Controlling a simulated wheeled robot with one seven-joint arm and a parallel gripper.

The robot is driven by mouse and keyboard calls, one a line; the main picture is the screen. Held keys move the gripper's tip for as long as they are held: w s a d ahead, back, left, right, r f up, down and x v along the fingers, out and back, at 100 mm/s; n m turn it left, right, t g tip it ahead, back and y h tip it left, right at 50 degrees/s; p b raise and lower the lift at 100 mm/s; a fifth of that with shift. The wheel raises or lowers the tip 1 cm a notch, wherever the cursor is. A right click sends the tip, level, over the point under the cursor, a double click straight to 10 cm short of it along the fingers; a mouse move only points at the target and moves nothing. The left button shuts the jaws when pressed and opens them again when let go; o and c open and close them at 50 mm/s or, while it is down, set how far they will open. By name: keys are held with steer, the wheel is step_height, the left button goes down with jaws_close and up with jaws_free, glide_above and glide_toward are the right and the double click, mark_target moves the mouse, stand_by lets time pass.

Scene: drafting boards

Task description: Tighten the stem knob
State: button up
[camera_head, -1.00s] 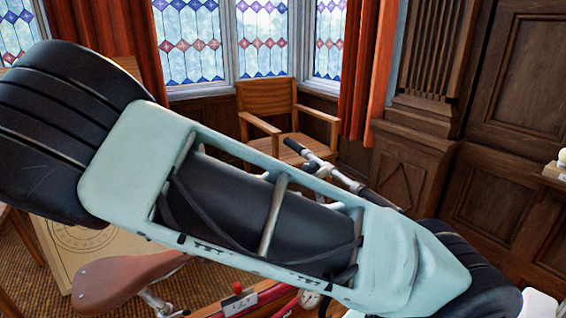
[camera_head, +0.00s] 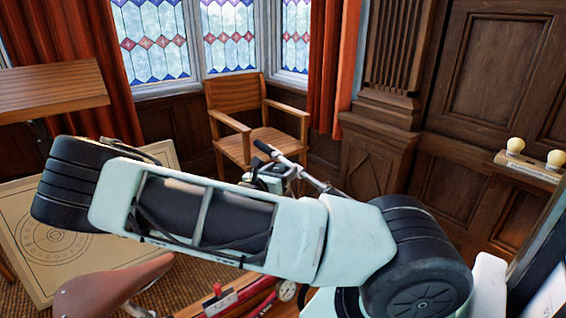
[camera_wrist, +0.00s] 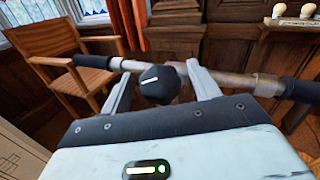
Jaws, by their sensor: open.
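The stem knob (camera_wrist: 160,84) is black with a white line on its face. In the wrist view it shows between the two fingers of my gripper (camera_wrist: 161,82), which is open with a finger on each side. The fingers do not look closed on the knob; how deep it sits between them is unclear. Behind it runs a metal handlebar (camera_wrist: 235,80) with black grips. In the head view the handlebar (camera_head: 305,172) shows beyond my arm, and the knob cannot be made out there.
A brown saddle (camera_head: 105,290) and a red frame with a gauge (camera_head: 287,291) lie below my arm. A wooden chair (camera_head: 250,125) stands behind the handlebar. A drafting board (camera_head: 35,262) is at left. A ledge with pale knobs (camera_head: 515,146) is at right.

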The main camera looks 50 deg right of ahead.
steer(key=shift+w+d, duration=0.15)
steer(key=shift+d, duration=0.8)
steer(key=c, duration=1)
steer(key=shift+o, duration=0.2)
